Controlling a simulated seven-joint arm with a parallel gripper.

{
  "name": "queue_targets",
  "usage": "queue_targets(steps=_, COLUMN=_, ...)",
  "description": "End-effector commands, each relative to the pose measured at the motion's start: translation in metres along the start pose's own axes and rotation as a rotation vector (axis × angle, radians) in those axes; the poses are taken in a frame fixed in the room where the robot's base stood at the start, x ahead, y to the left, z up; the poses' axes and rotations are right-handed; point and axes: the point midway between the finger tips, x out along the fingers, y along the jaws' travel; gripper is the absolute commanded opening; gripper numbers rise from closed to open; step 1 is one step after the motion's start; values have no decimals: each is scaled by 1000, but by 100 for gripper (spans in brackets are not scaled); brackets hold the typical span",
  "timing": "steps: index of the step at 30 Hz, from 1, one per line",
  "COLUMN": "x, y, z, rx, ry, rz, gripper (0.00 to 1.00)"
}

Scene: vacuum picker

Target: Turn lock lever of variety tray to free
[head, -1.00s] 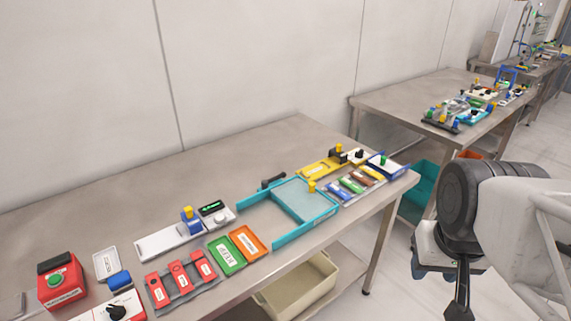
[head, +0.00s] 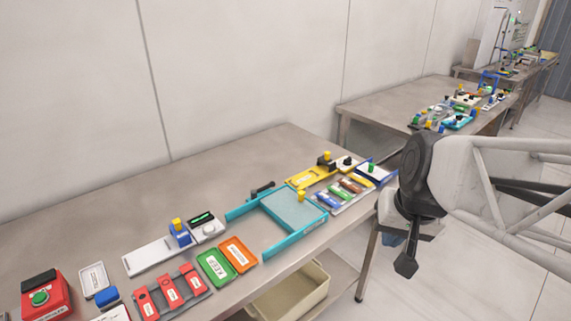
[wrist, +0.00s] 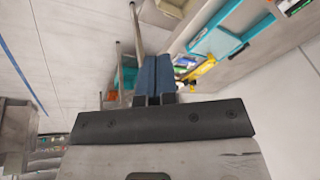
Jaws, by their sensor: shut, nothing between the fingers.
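A tray with several coloured bars (head: 343,193) lies near the right end of the near table in the head view. A teal-framed tray (head: 281,248) with a yellow knob (head: 301,196) is left of it, and a dark lever (head: 262,189) sits at its back edge. No readable label shows which is the variety tray, and I cannot tell which part is its lock lever. My gripper (wrist: 155,60) shows in the wrist view with its two blue fingers together and empty. In the head view my arm's end is right of the table, apart from the trays.
A yellow device (head: 305,179) and a blue-edged tray (head: 375,174) stand near the bars. Red blocks (head: 170,290), a green and an orange plate (head: 239,254) and a white rail (head: 155,254) lie to the left. A beige bin (head: 290,290) is below. Floor on the right is clear.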

Motion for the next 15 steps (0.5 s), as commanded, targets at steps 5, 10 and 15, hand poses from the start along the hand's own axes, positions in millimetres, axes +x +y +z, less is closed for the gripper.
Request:
queue_targets(steps=5, x=22, y=-32, z=-50, rx=75, ry=11, rz=-93, gripper=0)
queue_targets(steps=10, x=46, y=-62, z=-97, rx=158, ry=24, rz=-177, gripper=0)
queue_targets(steps=15, x=75, y=-91, z=-141, rx=250, ry=34, rz=-250, gripper=0)
